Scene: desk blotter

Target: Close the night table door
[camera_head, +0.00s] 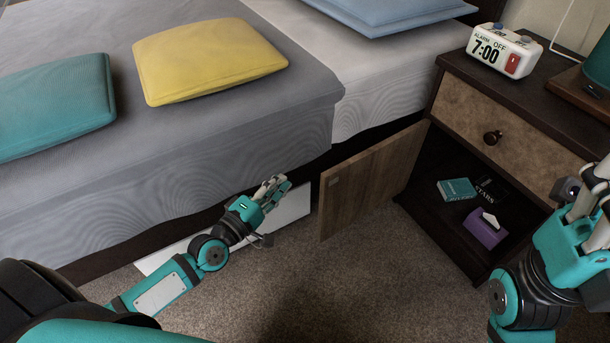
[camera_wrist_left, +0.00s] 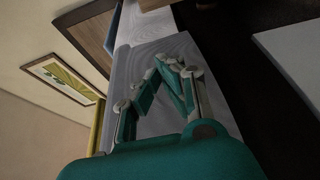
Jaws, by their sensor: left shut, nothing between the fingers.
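The night table (camera_head: 520,85) stands at the right with its wooden door (camera_head: 370,180) swung wide open toward the bed. My left gripper (camera_head: 272,190) is shut and empty, to the left of the door's free edge and apart from it, near the bed's lower side. Its fingers also show in the left wrist view (camera_wrist_left: 172,75), with nothing between them. My right gripper (camera_head: 590,205) is at the right edge, in front of the night table; its fingers are partly cut off, and I cannot tell whether they are open.
Inside the open compartment lie a teal box (camera_head: 457,189), a dark book (camera_head: 488,191) and a purple tissue box (camera_head: 486,228). An alarm clock (camera_head: 500,50) is on top. The bed (camera_head: 230,125) fills the left. Carpet (camera_head: 350,275) in front of the door is clear.

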